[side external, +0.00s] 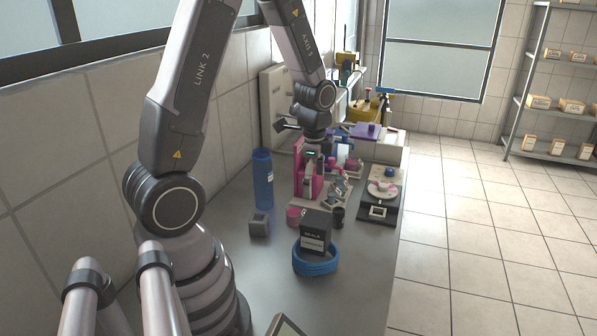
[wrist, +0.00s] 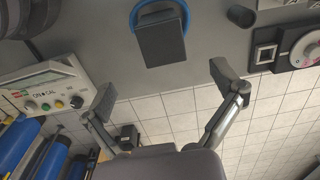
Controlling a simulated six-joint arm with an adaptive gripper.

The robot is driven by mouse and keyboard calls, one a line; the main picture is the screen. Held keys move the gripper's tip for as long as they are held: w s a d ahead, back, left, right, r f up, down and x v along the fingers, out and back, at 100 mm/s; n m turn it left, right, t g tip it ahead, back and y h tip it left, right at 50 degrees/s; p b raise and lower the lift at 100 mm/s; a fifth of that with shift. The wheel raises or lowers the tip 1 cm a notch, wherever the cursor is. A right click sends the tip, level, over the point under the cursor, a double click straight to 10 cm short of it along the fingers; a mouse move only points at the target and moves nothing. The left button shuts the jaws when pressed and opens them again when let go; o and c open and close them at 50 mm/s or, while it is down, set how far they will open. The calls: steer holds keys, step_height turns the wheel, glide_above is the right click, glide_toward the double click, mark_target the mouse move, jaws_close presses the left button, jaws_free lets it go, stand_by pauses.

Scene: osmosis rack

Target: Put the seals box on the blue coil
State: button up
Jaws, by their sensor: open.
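The seals box (side external: 316,232) is a dark, nearly black box with a pale label on its front. In the side view it stands upright on the blue coil (side external: 316,266), a round bundle of blue tubing on the bench. In the wrist view the box (wrist: 163,42) shows beyond the fingertips, with part of the blue coil (wrist: 137,14) curving around it. My gripper (wrist: 163,86) is open and empty, its two fingers spread wide, apart from the box. The box hides much of the coil, so its exact seating is partly hidden.
A blue bottle (side external: 263,180), a grey block (side external: 259,224), a pink cup (side external: 293,216) and a black cup (side external: 338,217) stand around the coil. A pink rack (side external: 300,172) is behind. A device with a dial (side external: 382,192) is right. Bare bench (side external: 350,295) lies in front.

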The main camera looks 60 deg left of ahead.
steer(key=s+d+r+n+t, duration=0.2)
steer(key=s+d+r, duration=0.1)
steer(key=r, duration=0.4)
steer(key=s+d+r+n+t, duration=0.1)
steer(key=s+d+r+n, duration=0.15)
steer(key=r, duration=0.45)
steer(key=s+d+r+n+t, duration=0.2)
steer(key=s+d+r+n, duration=0.1)
steer(key=s, duration=0.5)
step_height(320, 180, up, 3)
steer(key=shift+s+f+n, duration=0.1)
steer(key=shift+s+n, duration=0.2)
steer(key=shift+n, duration=0.25)
